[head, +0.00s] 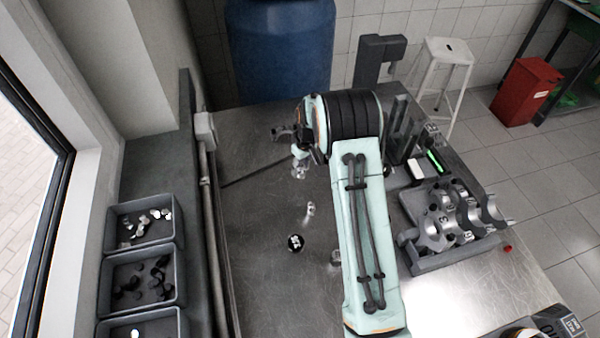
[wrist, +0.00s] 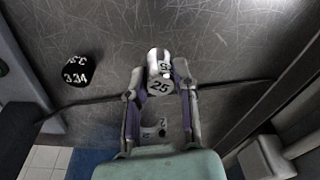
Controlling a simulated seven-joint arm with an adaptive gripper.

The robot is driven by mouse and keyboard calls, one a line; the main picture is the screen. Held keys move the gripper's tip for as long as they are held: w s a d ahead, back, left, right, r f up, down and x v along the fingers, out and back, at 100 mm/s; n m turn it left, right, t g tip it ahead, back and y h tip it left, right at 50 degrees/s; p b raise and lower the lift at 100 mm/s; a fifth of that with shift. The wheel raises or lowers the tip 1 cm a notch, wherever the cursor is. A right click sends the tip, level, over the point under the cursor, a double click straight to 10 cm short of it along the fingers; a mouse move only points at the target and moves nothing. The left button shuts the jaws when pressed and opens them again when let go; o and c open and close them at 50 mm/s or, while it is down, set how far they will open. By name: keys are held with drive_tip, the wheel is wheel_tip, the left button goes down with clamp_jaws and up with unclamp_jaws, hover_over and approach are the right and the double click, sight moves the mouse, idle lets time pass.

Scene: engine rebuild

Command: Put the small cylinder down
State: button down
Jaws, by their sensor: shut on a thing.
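In the head view my gripper (head: 300,165) is at the far left part of the metal table, beside my arm. The cylinder is small and blurred there, and I cannot tell its height above the table.
A black cylinder with white print (head: 295,243) stands on the table; it also shows in the wrist view (wrist: 78,70). A grey holder (head: 430,263) with metal bearing caps is at the right. Grey bins (head: 142,252) with small parts line the left. Bare table lies left of the black cylinder.

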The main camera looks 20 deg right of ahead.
sight(300, 182)
drive_tip(key=shift+w+f, duration=0.5)
drive_tip(key=shift+f, duration=0.8)
drive_tip(key=shift+w+f, duration=0.15)
drive_tip(key=shift+f, duration=0.8)
drive_tip(key=shift+f, duration=0.1)
drive_tip(key=c, duration=0.9)
unclamp_jaws()
